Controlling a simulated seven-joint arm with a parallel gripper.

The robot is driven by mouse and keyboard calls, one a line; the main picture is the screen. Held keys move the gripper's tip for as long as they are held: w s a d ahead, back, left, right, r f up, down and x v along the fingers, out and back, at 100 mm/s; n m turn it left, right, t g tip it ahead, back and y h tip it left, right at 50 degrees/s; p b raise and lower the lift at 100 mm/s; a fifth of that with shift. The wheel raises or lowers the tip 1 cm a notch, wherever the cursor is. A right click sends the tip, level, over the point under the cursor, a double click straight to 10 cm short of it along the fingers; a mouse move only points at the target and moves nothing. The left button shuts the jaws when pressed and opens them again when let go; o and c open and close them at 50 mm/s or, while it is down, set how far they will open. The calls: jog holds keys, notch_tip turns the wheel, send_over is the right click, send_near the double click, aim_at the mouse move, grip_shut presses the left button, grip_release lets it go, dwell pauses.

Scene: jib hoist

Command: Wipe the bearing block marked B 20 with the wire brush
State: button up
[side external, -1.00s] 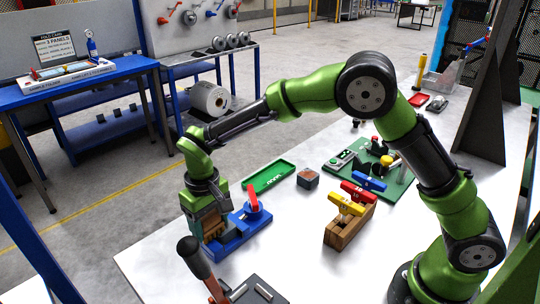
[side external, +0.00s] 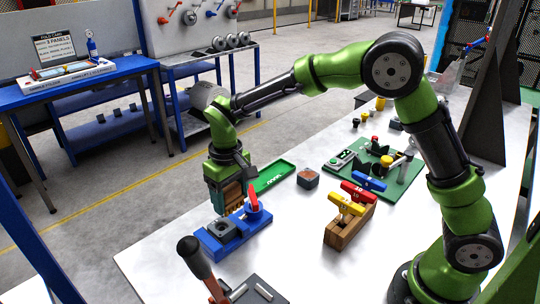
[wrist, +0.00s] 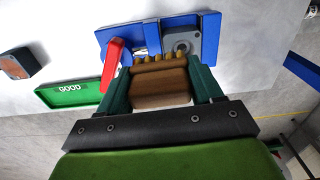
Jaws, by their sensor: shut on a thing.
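My gripper (side external: 232,203) is shut on the wire brush, a brown wooden block with golden bristles; the brush (wrist: 160,84) shows between the green fingers in the wrist view. A grey block with a round centre (side external: 222,229) sits in the blue fixture (side external: 240,239), beside the red lever (side external: 253,200). It also shows in the wrist view (wrist: 182,42), just beyond the bristles. I cannot read a B 20 mark on it. The brush is behind the grey block, near the fixture's back edge; contact cannot be told.
A green tray marked GOOD (side external: 270,176) lies behind the fixture. A block with a rusty brown top (side external: 308,179) stands to its right. A wooden rack with coloured handles (side external: 349,224) and a green board (side external: 350,160) stand farther right. A dark-handled tool (side external: 195,258) is in front.

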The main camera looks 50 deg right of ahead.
aim_at(230, 187)
jog(key=shift+r, duration=2.25)
